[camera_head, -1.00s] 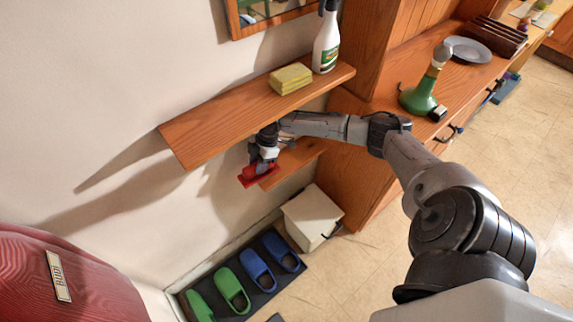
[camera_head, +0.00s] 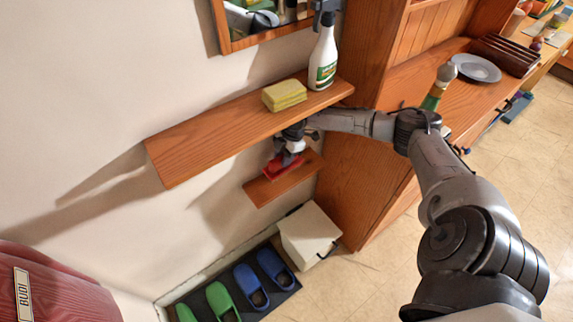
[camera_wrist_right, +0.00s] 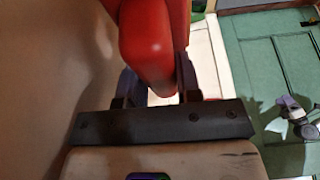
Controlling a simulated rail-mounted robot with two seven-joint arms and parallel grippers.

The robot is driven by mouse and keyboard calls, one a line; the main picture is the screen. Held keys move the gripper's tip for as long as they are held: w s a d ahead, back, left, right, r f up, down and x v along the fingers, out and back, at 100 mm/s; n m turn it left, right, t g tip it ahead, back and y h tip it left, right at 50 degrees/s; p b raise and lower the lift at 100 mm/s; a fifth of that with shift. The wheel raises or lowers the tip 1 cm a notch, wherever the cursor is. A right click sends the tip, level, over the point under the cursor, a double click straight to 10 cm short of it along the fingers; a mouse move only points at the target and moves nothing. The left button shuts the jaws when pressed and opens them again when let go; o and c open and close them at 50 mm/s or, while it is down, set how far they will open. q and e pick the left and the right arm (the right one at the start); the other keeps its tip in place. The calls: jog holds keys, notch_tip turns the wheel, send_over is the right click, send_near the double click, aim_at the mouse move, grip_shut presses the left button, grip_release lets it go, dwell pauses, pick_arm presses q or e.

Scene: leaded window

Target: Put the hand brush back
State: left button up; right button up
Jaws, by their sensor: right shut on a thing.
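The red hand brush (camera_head: 282,167) is in my right gripper (camera_head: 288,157), at the small lower wooden shelf (camera_head: 262,192) in the head view. The brush is over that shelf's upper part; I cannot tell whether it touches the board. In the right wrist view the red brush (camera_wrist_right: 150,45) fills the space between the fingers of my right gripper (camera_wrist_right: 158,85), which is shut on it. The upper wooden shelf (camera_head: 200,145) is just above the gripper and wrist. My left gripper is not in view.
A yellow sponge (camera_head: 284,95) and a spray bottle (camera_head: 323,60) stand on the upper shelf. A white box (camera_head: 308,235) is on the floor below. Blue and green slippers (camera_head: 250,285) lie on a dark mat. A wooden cabinet (camera_head: 345,190) stands to the right.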

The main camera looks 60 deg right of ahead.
notch_tip(320, 180, down, 4)
jog(key=shift+a+f+b, duration=0.15)
jog(key=shift+b, duration=0.55)
jog(key=o, duration=0.8)
jog(key=shift+o, duration=0.2)
jog(key=shift+p+v, duration=0.9)
jog(key=shift+v, duration=1.9)
